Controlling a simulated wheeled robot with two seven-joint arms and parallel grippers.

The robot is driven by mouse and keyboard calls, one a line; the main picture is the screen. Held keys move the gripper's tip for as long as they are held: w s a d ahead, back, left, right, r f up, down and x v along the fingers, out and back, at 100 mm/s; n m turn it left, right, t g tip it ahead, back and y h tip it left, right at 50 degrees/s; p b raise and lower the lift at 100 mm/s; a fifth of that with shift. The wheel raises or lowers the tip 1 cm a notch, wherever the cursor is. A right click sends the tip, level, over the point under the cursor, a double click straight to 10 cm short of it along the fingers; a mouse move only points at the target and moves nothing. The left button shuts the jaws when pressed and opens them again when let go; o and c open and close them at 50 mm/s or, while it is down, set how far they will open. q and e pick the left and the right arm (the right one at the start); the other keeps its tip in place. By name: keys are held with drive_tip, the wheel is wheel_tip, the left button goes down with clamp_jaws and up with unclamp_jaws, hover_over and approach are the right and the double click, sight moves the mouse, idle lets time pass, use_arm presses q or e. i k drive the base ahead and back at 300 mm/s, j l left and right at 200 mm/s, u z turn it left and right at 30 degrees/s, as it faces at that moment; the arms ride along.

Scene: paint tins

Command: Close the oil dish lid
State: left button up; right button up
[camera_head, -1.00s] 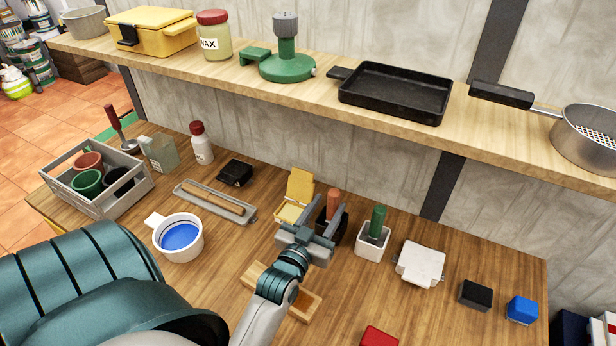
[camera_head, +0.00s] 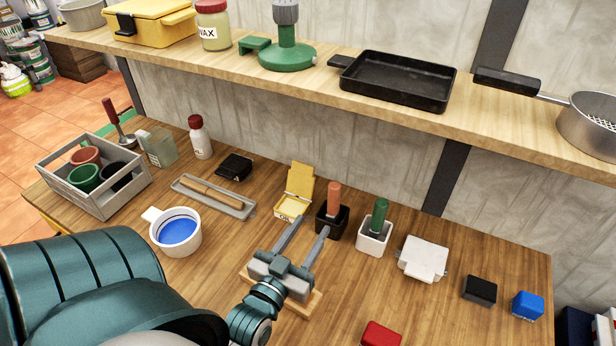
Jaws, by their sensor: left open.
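A small yellow dish (camera_head: 292,208) stands on the wooden table, its hinged lid (camera_head: 299,183) raised upright at the back, so the dish is open. It looks like the oil dish. My left gripper (camera_head: 311,226) is open and empty, with its two fingers pointing towards the back of the table. Its fingertips are just in front of and to the right of the yellow dish, apart from the lid. My right gripper is not in view.
A black holder (camera_head: 332,222) with an orange handle and a white holder (camera_head: 373,238) with a green handle stand right of the dish. A grey tray (camera_head: 236,207) lies to its left. A wooden block (camera_head: 312,304) is under my gripper. The shelf (camera_head: 300,80) runs above.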

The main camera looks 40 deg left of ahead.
sight(302, 181)
drive_tip(key=u, duration=1.35)
